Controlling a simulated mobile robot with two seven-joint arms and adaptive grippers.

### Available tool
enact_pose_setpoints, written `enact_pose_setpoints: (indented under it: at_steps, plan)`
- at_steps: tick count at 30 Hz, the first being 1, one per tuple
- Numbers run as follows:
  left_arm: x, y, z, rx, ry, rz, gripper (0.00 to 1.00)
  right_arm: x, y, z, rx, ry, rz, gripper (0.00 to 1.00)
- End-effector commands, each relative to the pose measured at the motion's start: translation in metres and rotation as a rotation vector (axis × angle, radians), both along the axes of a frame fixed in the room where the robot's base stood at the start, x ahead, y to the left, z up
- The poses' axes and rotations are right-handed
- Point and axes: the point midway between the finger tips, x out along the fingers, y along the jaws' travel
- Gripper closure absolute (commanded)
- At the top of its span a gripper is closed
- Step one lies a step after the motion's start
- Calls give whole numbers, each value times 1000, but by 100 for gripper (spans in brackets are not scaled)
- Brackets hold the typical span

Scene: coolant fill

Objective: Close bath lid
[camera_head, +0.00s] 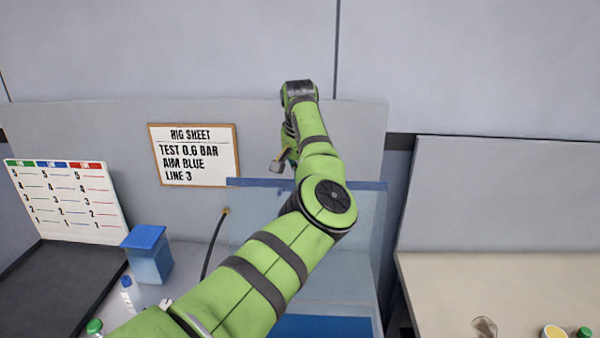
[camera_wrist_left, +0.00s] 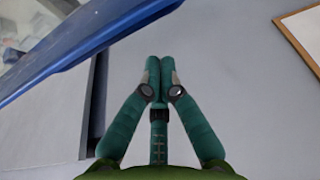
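The bath lid (camera_head: 364,215) is a clear, bluish panel with a blue strip along its top edge. It stands raised behind the bath (camera_head: 325,327), whose blue inside shows at the bottom of the head view. My left arm crosses in front of the lid and hides part of both. My left gripper (camera_head: 279,163) is near the lid's top edge, partly hidden by the arm. In the left wrist view the gripper (camera_wrist_left: 153,72) is shut and empty, and the blue edge (camera_wrist_left: 85,45) runs past at upper left, apart from the fingertips. My right gripper is out of view.
A rig sheet (camera_head: 194,155) hangs on the back wall. A blue-topped container (camera_head: 148,255), a bottle (camera_head: 131,294) and a chart board (camera_head: 68,202) stand at left. A black hose (camera_head: 214,245) runs beside the lid. A beige counter (camera_head: 490,285) at right is mostly clear.

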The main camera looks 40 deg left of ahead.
Motion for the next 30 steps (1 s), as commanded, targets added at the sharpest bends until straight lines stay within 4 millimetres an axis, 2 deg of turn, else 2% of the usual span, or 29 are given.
enact_pose_setpoints:
  at_steps: [3,9,22,26,30]
  plan:
    - [-7,-8,2,-1,-1,-1,100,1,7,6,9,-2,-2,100]
    - [-16,-15,2,-2,1,-1,100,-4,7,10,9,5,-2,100]
    - [-18,-16,1,-2,1,-1,100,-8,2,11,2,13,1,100]
    - [-18,-16,0,5,-9,-1,100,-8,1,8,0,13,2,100]
    - [-15,-15,1,41,-51,-1,100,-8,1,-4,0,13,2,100]
